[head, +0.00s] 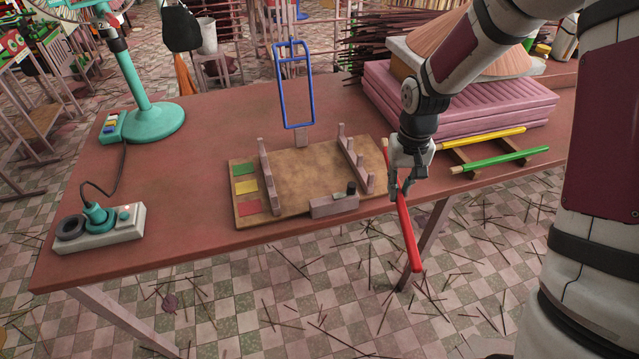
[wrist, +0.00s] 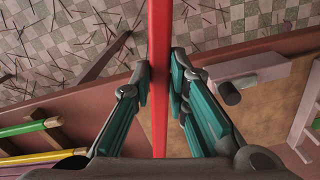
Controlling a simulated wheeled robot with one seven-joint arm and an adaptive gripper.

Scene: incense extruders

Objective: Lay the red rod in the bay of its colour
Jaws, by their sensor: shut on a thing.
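My gripper (head: 408,187) is shut on the red rod (head: 411,243) near the table's front edge, just right of the wooden board. The rod points toward the camera and sticks out past the table edge over the floor. In the wrist view the red rod (wrist: 159,75) runs between the two fingers. The wooden board (head: 310,180) has two notched racks, the left rack (head: 268,176) and the right rack (head: 356,164), forming bays. Green, yellow and red patches mark its left side; the red patch (head: 250,208) is nearest the front edge. No rod lies across the racks.
A yellow rod (head: 495,137) and a green rod (head: 500,159) lie on a wooden holder at right. A blue frame (head: 294,85) stands behind the board. A small block with a dark knob (head: 335,204) sits at the board's front. A power strip (head: 98,229) and teal stand (head: 152,122) are left.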

